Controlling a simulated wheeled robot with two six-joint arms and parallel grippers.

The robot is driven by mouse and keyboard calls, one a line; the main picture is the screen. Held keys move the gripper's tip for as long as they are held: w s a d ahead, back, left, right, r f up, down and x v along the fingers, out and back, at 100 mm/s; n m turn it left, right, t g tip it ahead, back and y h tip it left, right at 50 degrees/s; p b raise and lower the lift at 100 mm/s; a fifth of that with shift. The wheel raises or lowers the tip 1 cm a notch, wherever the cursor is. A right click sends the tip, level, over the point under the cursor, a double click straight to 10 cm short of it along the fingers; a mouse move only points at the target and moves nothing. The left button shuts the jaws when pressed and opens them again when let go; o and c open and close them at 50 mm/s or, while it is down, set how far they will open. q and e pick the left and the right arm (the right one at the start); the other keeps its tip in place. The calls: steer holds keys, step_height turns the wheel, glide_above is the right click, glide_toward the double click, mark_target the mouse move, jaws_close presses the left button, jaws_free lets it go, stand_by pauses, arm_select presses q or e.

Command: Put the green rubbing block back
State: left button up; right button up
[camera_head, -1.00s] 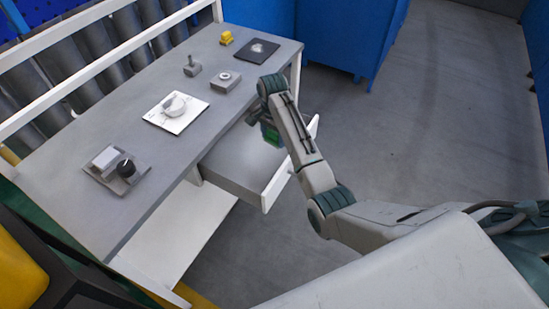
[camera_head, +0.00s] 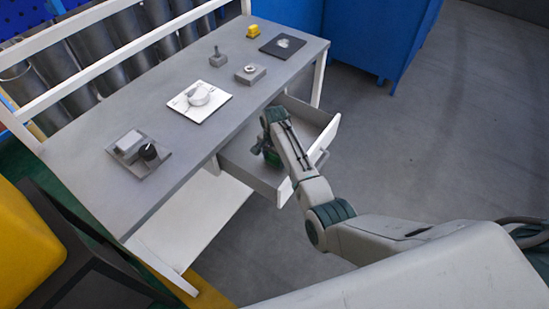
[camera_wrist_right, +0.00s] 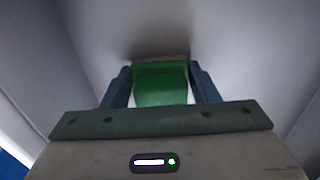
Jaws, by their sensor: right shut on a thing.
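The green rubbing block (camera_wrist_right: 161,84) is between the two fingers of my right gripper (camera_wrist_right: 161,80) in the right wrist view. The gripper is shut on it. In the head view the right gripper (camera_head: 266,152) is inside the open drawer (camera_head: 237,164) under the grey table, and a little green of the block (camera_head: 272,158) shows beneath my arm. The light drawer floor lies close beyond the block; I cannot tell whether the block touches it. My left gripper is not in view.
The grey table (camera_head: 170,112) carries a white plate with a round part (camera_head: 199,103), a tray with a white block and black knob (camera_head: 139,155), small grey parts (camera_head: 250,74), a yellow piece (camera_head: 254,31) and a dark mat (camera_head: 282,46). A blue cabinet (camera_head: 375,40) stands behind.

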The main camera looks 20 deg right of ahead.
steer(key=shift+f, duration=0.25)
steer(key=shift+f, duration=0.15)
steer(key=o, duration=1)
steer(key=shift+c, duration=0.2)
step_height(320, 180, up, 12)
steer(key=shift+r+b, duration=0.2)
steer(key=shift+b, duration=0.45)
